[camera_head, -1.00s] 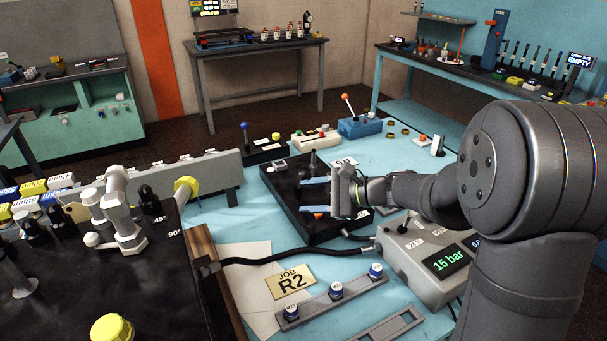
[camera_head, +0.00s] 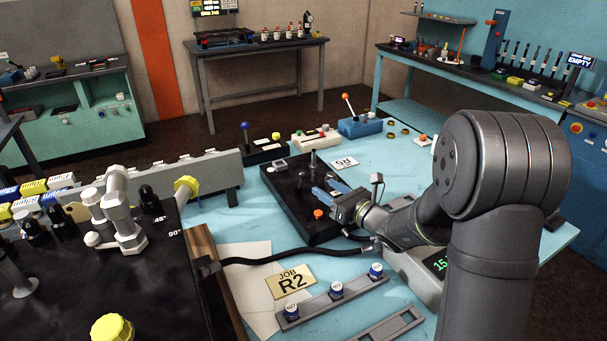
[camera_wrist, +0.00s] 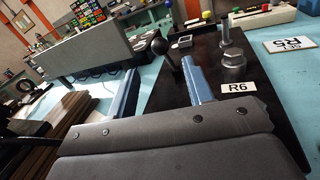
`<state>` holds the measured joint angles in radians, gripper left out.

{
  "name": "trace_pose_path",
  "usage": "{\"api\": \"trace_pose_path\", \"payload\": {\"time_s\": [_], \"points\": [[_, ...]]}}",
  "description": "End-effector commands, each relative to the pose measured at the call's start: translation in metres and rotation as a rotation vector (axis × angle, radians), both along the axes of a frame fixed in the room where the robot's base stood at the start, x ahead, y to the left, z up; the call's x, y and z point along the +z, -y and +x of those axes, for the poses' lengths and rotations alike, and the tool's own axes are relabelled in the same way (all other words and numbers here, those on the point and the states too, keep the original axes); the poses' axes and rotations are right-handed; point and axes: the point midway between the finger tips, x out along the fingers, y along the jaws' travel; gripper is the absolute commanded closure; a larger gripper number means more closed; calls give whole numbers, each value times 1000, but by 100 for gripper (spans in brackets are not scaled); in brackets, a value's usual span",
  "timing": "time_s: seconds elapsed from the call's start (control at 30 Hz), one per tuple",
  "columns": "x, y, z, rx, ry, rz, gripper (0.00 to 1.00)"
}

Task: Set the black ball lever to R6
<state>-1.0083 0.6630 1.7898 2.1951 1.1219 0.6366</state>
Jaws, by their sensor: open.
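The black ball lever (camera_wrist: 160,46) shows in the wrist view as a dark ball on a short dark stem, on a black panel (camera_head: 277,182). My gripper (camera_head: 321,184) is open above the panel, its two blue fingers apart and empty. In the wrist view the ball appears in the gap between the fingertips (camera_wrist: 158,66), slightly beyond them; I cannot tell the depth between them. A white R6 label (camera_wrist: 237,87) lies right of the right finger. In the head view the lever is not distinguishable against the dark panel.
Metal posts (camera_wrist: 233,66) stand on the panel close to the right finger. An orange knob (camera_head: 318,213) is near the panel's front. A grey rail (camera_head: 335,293) holds three blue-capped pieces.

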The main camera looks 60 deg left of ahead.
Motion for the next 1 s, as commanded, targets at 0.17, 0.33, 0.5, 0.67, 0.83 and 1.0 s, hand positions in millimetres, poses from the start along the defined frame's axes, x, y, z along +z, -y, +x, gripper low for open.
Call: {"api": "trace_pose_path", "payload": {"time_s": [0.17, 0.33, 0.5, 0.67, 0.83, 1.0], "points": [[0, -39, -12, 4, 2, 1, 53], [0, -70, -20, 4, 2, 2, 53], [0, -90, -24, 2, 1, 0, 53], [0, -97, -26, 1, 1, 0, 53], [0, -98, -26, 1, 1, 0, 53], [0, -98, -26, 1, 1, 0, 71]]}}
